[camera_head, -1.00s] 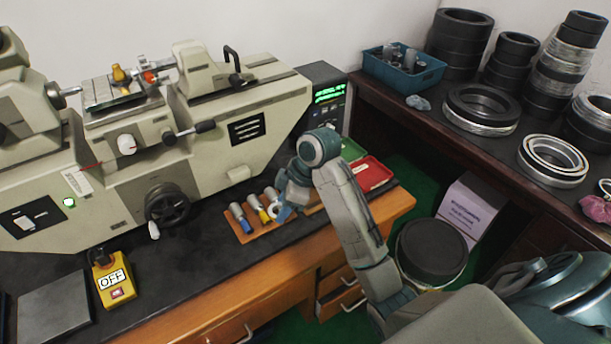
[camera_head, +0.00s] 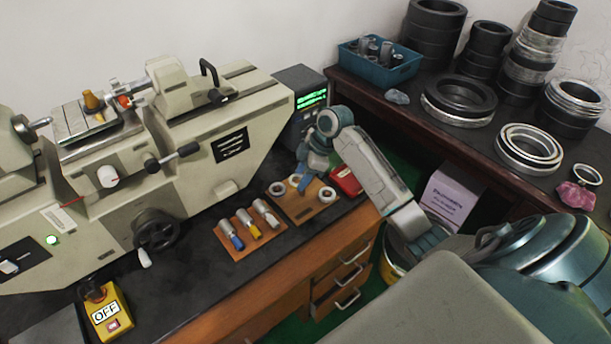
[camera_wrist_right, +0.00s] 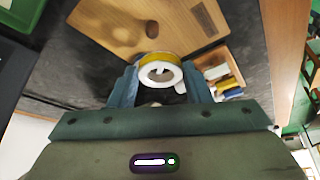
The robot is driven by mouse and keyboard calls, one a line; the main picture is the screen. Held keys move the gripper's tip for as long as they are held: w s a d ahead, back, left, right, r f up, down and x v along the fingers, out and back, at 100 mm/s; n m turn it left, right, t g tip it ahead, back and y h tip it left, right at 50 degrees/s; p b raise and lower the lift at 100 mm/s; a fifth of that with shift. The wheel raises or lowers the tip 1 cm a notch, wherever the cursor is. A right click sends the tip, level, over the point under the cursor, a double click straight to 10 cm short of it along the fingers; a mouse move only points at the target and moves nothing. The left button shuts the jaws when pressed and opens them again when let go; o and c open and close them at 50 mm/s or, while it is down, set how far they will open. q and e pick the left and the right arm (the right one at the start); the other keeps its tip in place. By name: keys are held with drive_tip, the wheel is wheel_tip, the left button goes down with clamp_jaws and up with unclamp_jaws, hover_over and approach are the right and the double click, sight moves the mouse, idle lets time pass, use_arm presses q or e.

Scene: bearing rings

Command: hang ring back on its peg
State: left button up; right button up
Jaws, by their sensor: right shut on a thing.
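A ring with a white face and a yellow band (camera_wrist_right: 160,72) sits between the fingers of my right gripper (camera_wrist_right: 160,88) in the right wrist view. The right gripper (camera_head: 302,184) is shut on it, over a wooden board (camera_head: 305,211) on the bench. A white patch beside the fingers may be the held ring. The board also shows beyond the held ring in the wrist view (camera_wrist_right: 150,30). My left gripper is not in view.
Left of the ring board, several coloured-grip tools lie on another wooden board (camera_head: 238,252). A red tray (camera_head: 346,181) and a display box (camera_head: 305,100) stand close by. A large beige machine (camera_head: 190,150) fills the left. Black and metal rings (camera_head: 459,97) are on the right bench.

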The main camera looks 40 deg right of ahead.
drive_tip(key=shift+w+d, duration=0.1)
drive_tip(key=shift+d, duration=0.55)
wheel_tip(320, 180, down, 3)
drive_tip(key=shift+r+p, duration=0.1)
drive_tip(key=shift+p, duration=0.9)
drive_tip(key=shift+f, duration=0.35)
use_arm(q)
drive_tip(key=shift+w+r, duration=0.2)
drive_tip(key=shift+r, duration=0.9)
use_arm(e)
drive_tip(key=shift+f, duration=0.1)
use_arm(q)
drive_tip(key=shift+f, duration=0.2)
use_arm(e)
drive_tip(key=shift+f, duration=0.55)
drive_tip(key=o, duration=1.2)
drive_tip(key=shift+c, duration=0.2)
